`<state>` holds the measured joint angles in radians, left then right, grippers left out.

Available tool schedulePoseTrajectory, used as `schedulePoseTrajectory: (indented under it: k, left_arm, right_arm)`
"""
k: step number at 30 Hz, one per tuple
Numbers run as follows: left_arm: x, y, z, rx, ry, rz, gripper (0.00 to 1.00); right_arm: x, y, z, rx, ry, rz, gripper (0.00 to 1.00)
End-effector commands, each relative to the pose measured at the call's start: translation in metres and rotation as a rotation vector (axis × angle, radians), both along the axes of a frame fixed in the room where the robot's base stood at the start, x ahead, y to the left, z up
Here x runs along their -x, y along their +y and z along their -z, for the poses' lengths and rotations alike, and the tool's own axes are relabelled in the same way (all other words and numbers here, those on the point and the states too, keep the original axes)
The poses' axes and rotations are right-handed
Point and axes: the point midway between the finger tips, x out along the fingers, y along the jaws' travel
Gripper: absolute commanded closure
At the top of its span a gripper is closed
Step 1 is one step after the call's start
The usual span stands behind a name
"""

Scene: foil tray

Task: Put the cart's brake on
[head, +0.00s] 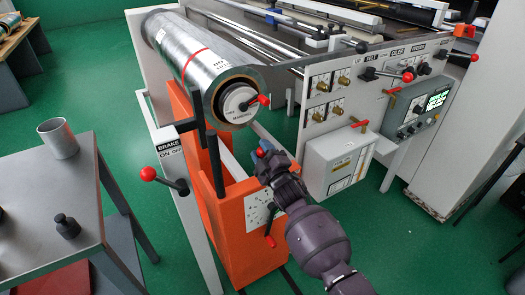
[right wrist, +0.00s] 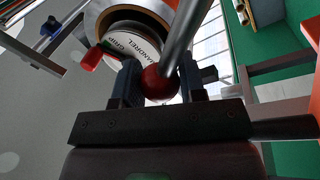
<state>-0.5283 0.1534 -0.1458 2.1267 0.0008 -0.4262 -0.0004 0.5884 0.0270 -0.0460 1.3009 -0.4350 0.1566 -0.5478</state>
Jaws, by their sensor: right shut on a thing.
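The orange cart (head: 218,190) stands under the end of a large silver roll (head: 197,58). A plate marked BRAKE ON OFF (head: 168,145) is on a pale post to its left. Below that plate a lever with a red ball knob (head: 149,174) points left, apart from my grippers. My right gripper (head: 265,152) is in front of the roll's end, above the cart's white dotted plate (head: 259,212). In the right wrist view it is shut on a red ball knob (right wrist: 158,84) beside a grey rod (right wrist: 186,35). Where that rod is fixed is hidden. My left gripper is not in view.
The mandrel grip (head: 238,104) with its red handle is close above my right gripper. A machine panel (head: 330,88) with valves and a white box (head: 340,160) is to the right. A grey table (head: 60,190) with a metal cup (head: 58,138) is at left.

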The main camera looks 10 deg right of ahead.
Motion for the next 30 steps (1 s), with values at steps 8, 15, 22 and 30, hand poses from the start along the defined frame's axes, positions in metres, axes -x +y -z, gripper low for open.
schedulePoseTrajectory:
  k: [8,15,22,30]
  left_arm:
    - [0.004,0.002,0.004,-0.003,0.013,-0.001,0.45]
    - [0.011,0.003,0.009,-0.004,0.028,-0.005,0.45]
    - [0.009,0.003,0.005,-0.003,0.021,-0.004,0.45]
    - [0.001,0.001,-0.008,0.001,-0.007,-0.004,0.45]
  right_arm:
    - [0.001,0.001,0.003,0.002,0.005,-0.002,0.46]
    - [0.001,0.001,0.002,0.001,0.003,-0.001,0.38]
    - [0.007,-0.002,0.002,0.000,0.001,0.000,0.38]
    - [0.043,-0.012,0.008,0.001,0.001,0.000,0.38]
